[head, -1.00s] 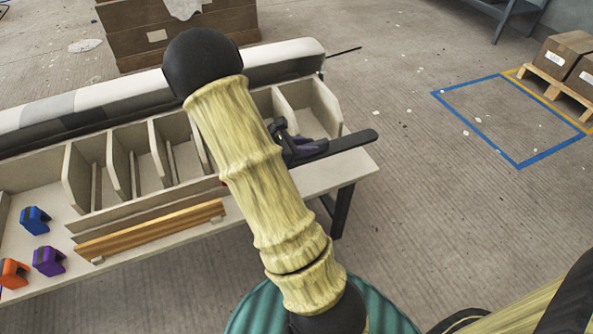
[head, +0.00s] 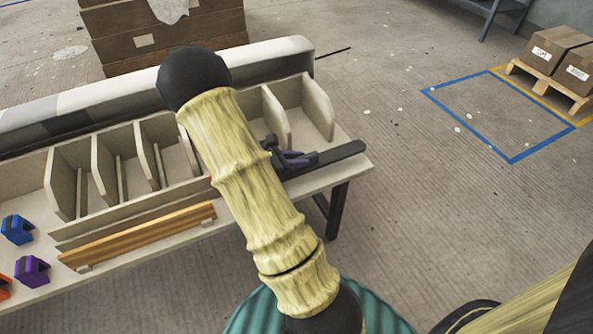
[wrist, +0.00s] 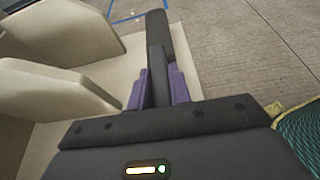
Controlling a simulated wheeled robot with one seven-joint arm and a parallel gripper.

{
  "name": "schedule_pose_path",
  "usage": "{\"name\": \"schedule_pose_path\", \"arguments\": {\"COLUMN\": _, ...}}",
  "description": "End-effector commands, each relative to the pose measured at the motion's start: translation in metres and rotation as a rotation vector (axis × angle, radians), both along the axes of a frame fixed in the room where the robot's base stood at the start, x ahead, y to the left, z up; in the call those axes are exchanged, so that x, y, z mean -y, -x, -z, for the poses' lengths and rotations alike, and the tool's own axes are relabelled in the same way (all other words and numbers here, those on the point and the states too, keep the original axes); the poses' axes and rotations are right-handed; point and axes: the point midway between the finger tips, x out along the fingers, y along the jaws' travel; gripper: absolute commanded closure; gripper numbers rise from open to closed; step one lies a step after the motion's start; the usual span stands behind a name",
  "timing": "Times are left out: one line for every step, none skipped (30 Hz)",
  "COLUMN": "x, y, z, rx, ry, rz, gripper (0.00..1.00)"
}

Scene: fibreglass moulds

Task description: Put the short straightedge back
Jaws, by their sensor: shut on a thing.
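The short straightedge, a dark grey bar (head: 345,153), is gripped in my gripper (head: 296,159) above the right end of the bench. In the wrist view the bar (wrist: 160,40) stands between the two purple fingers (wrist: 160,90), which are shut on it, and its far end points away from me. Much of its near part is hidden by my arm in the head view. I cannot tell whether it touches the bench top. A longer wooden bar (head: 140,236) lies on small pale supports along the front of the bench.
A pale divided rack (head: 62,180) runs along the bench, with upright dividers and open bays; its right bays (head: 300,110) look empty. Blue (head: 17,229) and purple (head: 32,270) blocks sit at the left. A striped roll (head: 85,105) lies behind.

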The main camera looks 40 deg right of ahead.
Motion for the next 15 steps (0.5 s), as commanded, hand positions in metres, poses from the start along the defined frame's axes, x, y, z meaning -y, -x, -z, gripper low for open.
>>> {"name": "schedule_pose_path", "arguments": {"x": 0.000, "y": 0.000, "z": -0.001, "rx": 0.001, "ry": 0.001, "rz": 0.000, "gripper": 1.00}}
{"name": "schedule_pose_path", "arguments": {"x": 0.000, "y": 0.000, "z": -0.002, "rx": 0.001, "ry": 0.001, "rz": -0.001, "gripper": 1.00}}
{"name": "schedule_pose_path", "arguments": {"x": 0.000, "y": 0.000, "z": -0.002, "rx": 0.001, "ry": 0.001, "rz": -0.001, "gripper": 1.00}}
{"name": "schedule_pose_path", "arguments": {"x": 0.000, "y": 0.000, "z": -0.001, "rx": 0.000, "ry": 0.001, "rz": -0.001, "gripper": 1.00}}
{"name": "schedule_pose_path", "arguments": {"x": 0.000, "y": 0.000, "z": -0.001, "rx": 0.000, "ry": 0.001, "rz": -0.001, "gripper": 1.00}}
{"name": "schedule_pose_path", "arguments": {"x": 0.000, "y": 0.000, "z": 0.002, "rx": 0.000, "ry": 0.001, "rz": -0.001, "gripper": 1.00}}
{"name": "schedule_pose_path", "arguments": {"x": -0.001, "y": 0.000, "z": 0.005, "rx": -0.001, "ry": 0.001, "rz": -0.001, "gripper": 1.00}}
{"name": "schedule_pose_path", "arguments": {"x": -0.001, "y": 0.000, "z": 0.009, "rx": 0.000, "ry": 0.001, "rz": -0.002, "gripper": 1.00}}
{"name": "schedule_pose_path", "arguments": {"x": -0.001, "y": 0.000, "z": 0.015, "rx": 0.000, "ry": 0.001, "rz": -0.002, "gripper": 1.00}}
{"name": "schedule_pose_path", "arguments": {"x": -0.001, "y": -0.001, "z": 0.020, "rx": -0.001, "ry": 0.001, "rz": -0.003, "gripper": 1.00}}
{"name": "schedule_pose_path", "arguments": {"x": -0.001, "y": -0.001, "z": 0.025, "rx": -0.002, "ry": 0.001, "rz": -0.003, "gripper": 1.00}}
{"name": "schedule_pose_path", "arguments": {"x": -0.001, "y": -0.001, "z": 0.031, "rx": -0.002, "ry": 0.001, "rz": -0.003, "gripper": 1.00}}
{"name": "schedule_pose_path", "arguments": {"x": -0.001, "y": -0.001, "z": 0.034, "rx": -0.001, "ry": 0.001, "rz": -0.003, "gripper": 1.00}}
{"name": "schedule_pose_path", "arguments": {"x": -0.001, "y": -0.001, "z": 0.036, "rx": 0.000, "ry": 0.001, "rz": -0.002, "gripper": 1.00}}
{"name": "schedule_pose_path", "arguments": {"x": -0.001, "y": -0.001, "z": 0.037, "rx": 0.001, "ry": 0.001, "rz": -0.002, "gripper": 1.00}}
